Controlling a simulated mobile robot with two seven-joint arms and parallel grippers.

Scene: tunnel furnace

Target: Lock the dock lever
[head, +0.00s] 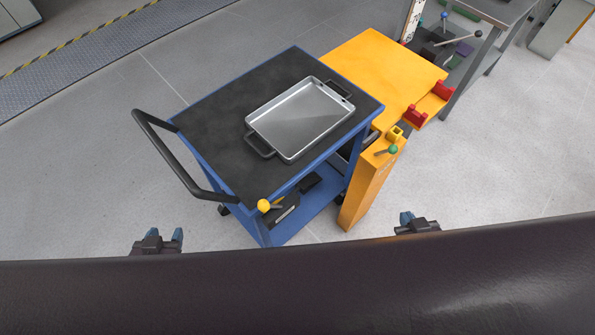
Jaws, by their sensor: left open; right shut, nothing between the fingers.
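A lever with a green ball knob (393,149) sits on top of an orange post (367,188), and its short grey arm points left. I take it to be the dock lever. The post stands against the right corner of a blue cart (263,225) with a black top. A yellow ball knob (264,205) is on the cart's near corner. My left gripper (163,239) is open and empty, in front of the cart to the left. My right gripper (405,218) is shut and empty, right of the post and apart from it. Both wrists are partly hidden by my dark body.
A silver tray with black handles (262,141) lies on the cart. The cart's black push handle (165,150) sticks out left. An orange table (385,70) with red blocks (417,115) adjoins the cart. A grey workbench (490,10) stands behind. Floor right of the post is clear.

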